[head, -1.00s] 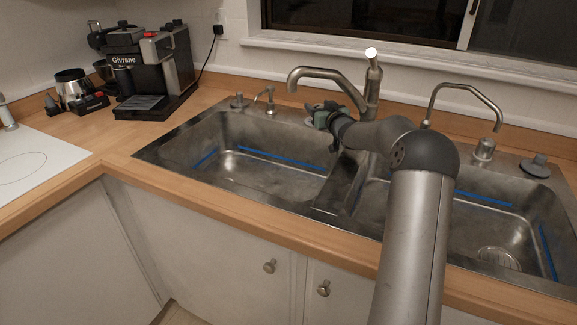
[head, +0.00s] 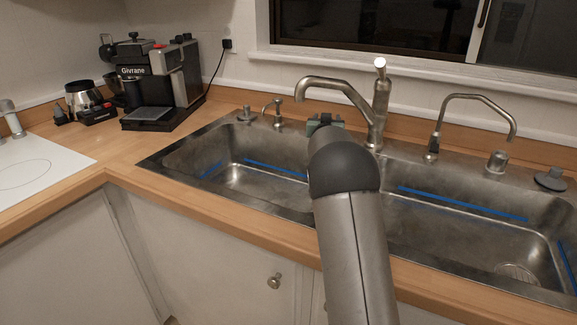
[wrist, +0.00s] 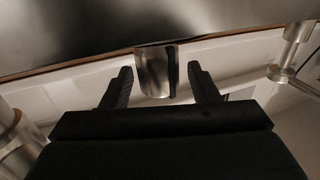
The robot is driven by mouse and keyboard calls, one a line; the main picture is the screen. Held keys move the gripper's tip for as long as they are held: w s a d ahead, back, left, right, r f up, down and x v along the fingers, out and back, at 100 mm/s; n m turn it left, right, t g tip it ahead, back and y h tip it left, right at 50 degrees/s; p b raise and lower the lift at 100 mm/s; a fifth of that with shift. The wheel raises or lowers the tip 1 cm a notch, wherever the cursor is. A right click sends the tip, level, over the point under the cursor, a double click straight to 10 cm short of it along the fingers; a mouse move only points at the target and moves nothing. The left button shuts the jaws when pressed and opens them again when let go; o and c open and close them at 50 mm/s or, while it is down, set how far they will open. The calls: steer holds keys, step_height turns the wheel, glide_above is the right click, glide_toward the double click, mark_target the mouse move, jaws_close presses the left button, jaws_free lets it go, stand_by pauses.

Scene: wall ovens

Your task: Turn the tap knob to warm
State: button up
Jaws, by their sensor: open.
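The main tap (head: 375,110) has a long spout (head: 335,88) reaching left and an upright top piece (head: 380,75) with a bright tip. My gripper (head: 325,121) is just left of the tap's base, behind the sink; my arm hides most of it in the head view. In the wrist view my gripper (wrist: 161,87) is open, its two dark fingers apart. A short metal cylinder (wrist: 152,72) with a dark strip shows between the fingers. I cannot tell whether it touches them, or whether it is the tap knob. My arm hides it in the head view.
A small tap (head: 273,112) stands left of my gripper, and a grey round fitting (head: 245,115) further left. A thin curved tap (head: 472,98) and a metal knob (head: 497,162) stand to the right. The double sink (head: 450,225) lies in front. A coffee machine (head: 160,85) is at left.

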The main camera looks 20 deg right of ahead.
steer(key=r+h+p, duration=0.1)
steer(key=p, duration=0.2)
steer(key=shift+a+m+g, duration=0.1)
steer(key=shift+m+g, duration=0.2)
steer(key=shift+m, duration=0.1)
steer(key=shift+s+a+f+b, duration=0.35)
steer(key=shift+s+f+b, duration=0.1)
steer(key=shift+s+f, duration=0.15)
steer(key=s+a+n+g+y+p, duration=0.2)
steer(key=s+a+g+y+p, duration=0.1)
steer(key=s+a, duration=0.7)
steer(key=s+a+n+g+y+p, duration=0.1)
steer(key=s+a+g+y+p, duration=0.2)
steer(key=s+a, duration=0.7)
steer(key=shift+s+f+n+y, duration=0.35)
steer(key=shift+s+y, duration=0.85)
steer(key=shift+s, duration=2.5)
steer(key=shift+a+r, duration=0.1)
steer(key=shift+r, duration=0.05)
